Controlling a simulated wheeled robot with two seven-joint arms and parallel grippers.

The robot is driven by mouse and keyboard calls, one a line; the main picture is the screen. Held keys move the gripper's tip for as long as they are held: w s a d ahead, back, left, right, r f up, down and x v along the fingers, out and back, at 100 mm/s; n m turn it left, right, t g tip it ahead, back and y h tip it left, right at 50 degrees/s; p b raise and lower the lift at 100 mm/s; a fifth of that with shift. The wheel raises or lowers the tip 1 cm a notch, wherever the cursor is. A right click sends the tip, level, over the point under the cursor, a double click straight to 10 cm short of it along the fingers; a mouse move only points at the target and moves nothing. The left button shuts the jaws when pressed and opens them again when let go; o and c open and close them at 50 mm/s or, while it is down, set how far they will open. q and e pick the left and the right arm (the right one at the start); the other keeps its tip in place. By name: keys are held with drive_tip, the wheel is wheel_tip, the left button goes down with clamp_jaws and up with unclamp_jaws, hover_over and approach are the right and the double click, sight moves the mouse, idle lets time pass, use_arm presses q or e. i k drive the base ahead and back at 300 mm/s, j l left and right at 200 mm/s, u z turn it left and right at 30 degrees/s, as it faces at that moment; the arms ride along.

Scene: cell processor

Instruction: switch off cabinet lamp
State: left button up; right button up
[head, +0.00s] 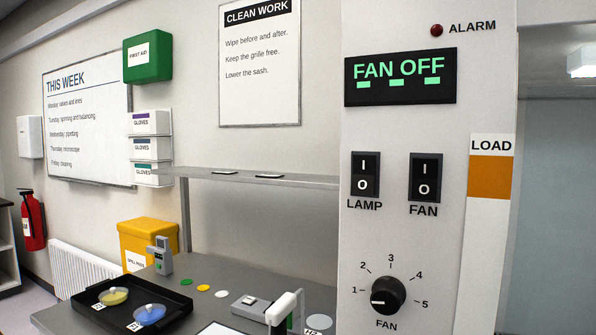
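The cabinet's control panel (400,225) fills the right half of the head view. The lamp switch (365,175) is a black rocker marked I at the top and O at the bottom, with the label LAMP under it. I cannot tell for sure which half is pressed in. A matching fan switch (425,178) sits just to its right. Neither of my grippers is in view.
Above the switches, a display (400,77) reads FAN OFF beside a dark red alarm light (437,30). A fan knob (387,295) is below. A bench at left holds a black tray (90,297) with dishes. The space before the switches looks clear.

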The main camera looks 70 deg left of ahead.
sight(364, 174)
drive_tip(key=u, duration=1.75)
drive_tip(key=k+l, duration=0.15)
drive_tip(key=k, duration=0.15)
